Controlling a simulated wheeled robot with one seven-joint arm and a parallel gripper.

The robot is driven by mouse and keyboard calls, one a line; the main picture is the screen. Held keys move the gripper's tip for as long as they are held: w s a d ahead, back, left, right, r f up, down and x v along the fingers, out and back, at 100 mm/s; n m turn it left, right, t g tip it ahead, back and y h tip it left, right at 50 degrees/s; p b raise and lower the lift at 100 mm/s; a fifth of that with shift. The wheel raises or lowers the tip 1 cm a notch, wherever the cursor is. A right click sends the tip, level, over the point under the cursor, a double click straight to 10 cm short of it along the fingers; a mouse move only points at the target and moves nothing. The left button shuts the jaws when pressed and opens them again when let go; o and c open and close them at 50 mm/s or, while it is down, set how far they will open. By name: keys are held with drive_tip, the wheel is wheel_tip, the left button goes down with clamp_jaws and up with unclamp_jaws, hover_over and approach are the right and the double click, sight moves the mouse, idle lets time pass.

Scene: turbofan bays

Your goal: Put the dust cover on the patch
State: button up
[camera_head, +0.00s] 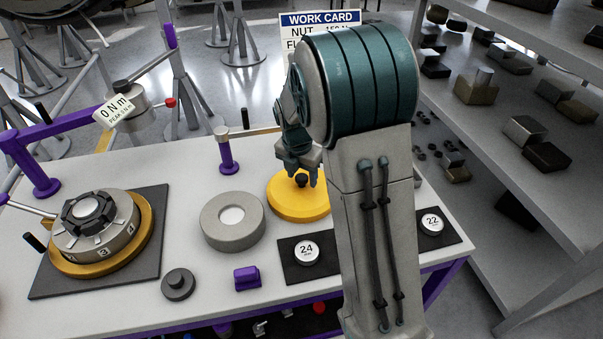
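A yellow disc with a black knob on top, which looks like the dust cover (290,206), lies flat on the white table. My gripper (302,180) points down over it, one finger on each side of the knob. The fingers look apart, with a small gap beside the knob; the right side is partly hidden by my arm. I cannot tell for sure which thing is the patch. A grey round block with a pale round spot on top (232,232) stands just left of the yellow disc.
On the left, a ringed hub (97,228) sits in a yellow ring on a dark mat. A purple post (226,155), purple block (247,279) and grey knob (178,285) stand on the table. Weights marked 24 (306,252) and 22 (431,223) sit on dark pads. Shelves stand right.

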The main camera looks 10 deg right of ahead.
sight(298, 190)
wheel_tip(298, 190, up, 12)
drive_tip(key=s+a, duration=0.1)
drive_tip(key=s+d+f+m+t+y, duration=0.1)
drive_tip(key=s+m, duration=2.3)
drive_tip(key=m, duration=0.3)
drive_tip(key=shift+t, duration=0.4)
drive_tip(key=shift+d+f, duration=0.1)
